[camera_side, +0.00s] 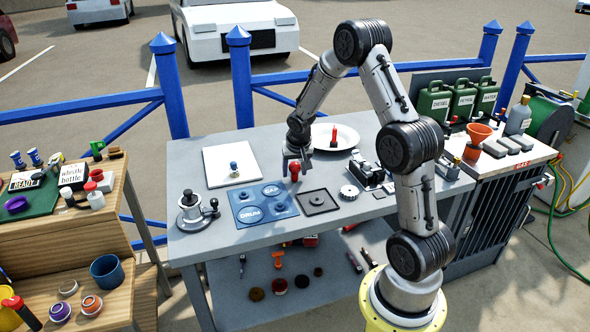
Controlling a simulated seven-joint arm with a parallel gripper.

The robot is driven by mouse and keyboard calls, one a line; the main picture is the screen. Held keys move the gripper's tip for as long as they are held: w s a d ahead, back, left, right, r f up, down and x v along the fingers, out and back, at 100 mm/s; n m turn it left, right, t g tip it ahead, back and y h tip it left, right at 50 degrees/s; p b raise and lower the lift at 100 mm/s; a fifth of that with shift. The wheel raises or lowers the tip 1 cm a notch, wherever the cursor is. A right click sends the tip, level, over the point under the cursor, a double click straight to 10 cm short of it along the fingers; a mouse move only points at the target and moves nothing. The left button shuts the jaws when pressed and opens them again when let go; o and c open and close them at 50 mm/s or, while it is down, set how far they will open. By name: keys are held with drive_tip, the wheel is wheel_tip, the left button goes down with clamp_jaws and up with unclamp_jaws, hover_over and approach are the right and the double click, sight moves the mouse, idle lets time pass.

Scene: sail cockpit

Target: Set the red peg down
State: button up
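The red peg (294,171), with a rounded top, is upright at the middle of the grey bench, near the blue mat's upper right corner. My gripper (296,163) points down right at the peg's top. The fingers are small and dark here, and I cannot tell whether they touch the peg or stand apart from it. I also cannot tell whether the peg's foot rests on the bench or hangs just above it. A similar blue peg (234,169) stands on the white square board (219,158).
The blue mat (248,205) with printed circles and a dark square tray (317,201) lie in front. A white plate (349,139) holding a slim red item (334,136) is behind. A metal stand (192,213) is at left, a gear (349,192) at right.

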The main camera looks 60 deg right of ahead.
drive_tip(key=shift+o, duration=0.8)
drive_tip(key=shift+r, duration=0.15)
drive_tip(key=v, duration=1.2)
drive_tip(key=s+a+r+n+t+y, duration=0.1)
drive_tip(key=s+a+r+n, duration=0.2)
drive_tip(key=a, duration=0.4)
drive_tip(key=s+a+r+n, duration=0.1)
drive_tip(key=s+a+r, duration=0.1)
drive_tip(key=a+r, duration=0.4)
drive_tip(key=s+a+n+t+y, duration=0.1)
drive_tip(key=s+a+n, duration=0.5)
drive_tip(key=s+a, duration=0.6)
drive_tip(key=shift+s+a+f+n+t+y, duration=0.25)
drive_tip(key=shift+s+f+n+t+y, duration=0.2)
drive_tip(key=shift+s+y, duration=0.5)
